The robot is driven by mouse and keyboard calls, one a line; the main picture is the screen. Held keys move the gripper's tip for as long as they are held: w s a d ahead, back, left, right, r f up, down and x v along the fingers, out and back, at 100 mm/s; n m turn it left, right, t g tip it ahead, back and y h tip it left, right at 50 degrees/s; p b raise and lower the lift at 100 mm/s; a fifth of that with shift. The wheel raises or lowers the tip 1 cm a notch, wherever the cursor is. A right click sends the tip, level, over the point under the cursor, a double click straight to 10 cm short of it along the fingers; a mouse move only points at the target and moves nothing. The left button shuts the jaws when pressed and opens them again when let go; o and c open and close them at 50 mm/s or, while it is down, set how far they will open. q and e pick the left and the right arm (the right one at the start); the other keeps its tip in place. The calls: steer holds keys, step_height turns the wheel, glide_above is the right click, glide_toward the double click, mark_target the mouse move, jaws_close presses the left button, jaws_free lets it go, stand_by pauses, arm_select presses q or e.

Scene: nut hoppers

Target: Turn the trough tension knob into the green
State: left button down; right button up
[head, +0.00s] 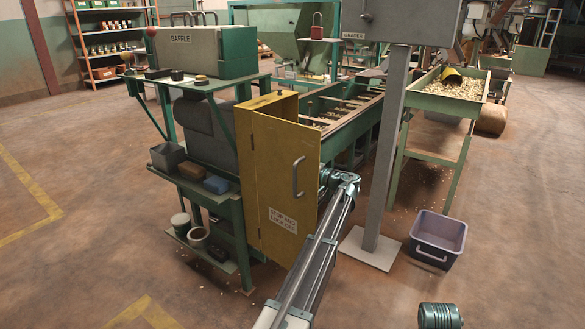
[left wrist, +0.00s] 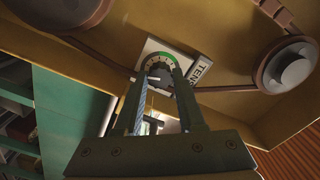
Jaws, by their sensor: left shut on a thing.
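The tension knob sits on a pale dial plate (left wrist: 152,48) inside the yellow guard, seen in the left wrist view. A dial ring (left wrist: 160,62) with tick marks and some green shows around the knob. My left gripper (left wrist: 164,76) is shut on the knob, its two fingers on either side. The fingers cover much of the knob and scale, so I cannot tell where its pointer stands. In the head view the yellow guard door (head: 282,190) stands open and hides my left gripper. My right gripper is out of view.
Inside the guard, a belt runs past a pulley (left wrist: 289,68) at right and another (left wrist: 70,12) at upper left, close to the knob. A grey post (head: 388,150) stands right of my left arm. A purple crate (head: 437,258) sits on the floor.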

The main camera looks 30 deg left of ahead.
arm_select(q)
steer(key=shift+m, duration=0.3)
steer(key=m, duration=2)
steer(key=shift+r+m, duration=0.1)
steer(key=shift+m, duration=0.2)
steer(key=shift+d, duration=0.1)
stand_by(0.5)
steer(key=c, duration=0.5)
jaws_free()
steer(key=shift+c, duration=0.2)
steer(key=shift+o, duration=0.2)
steer(key=shift+w, duration=0.1)
steer(key=shift+w, duration=0.1)
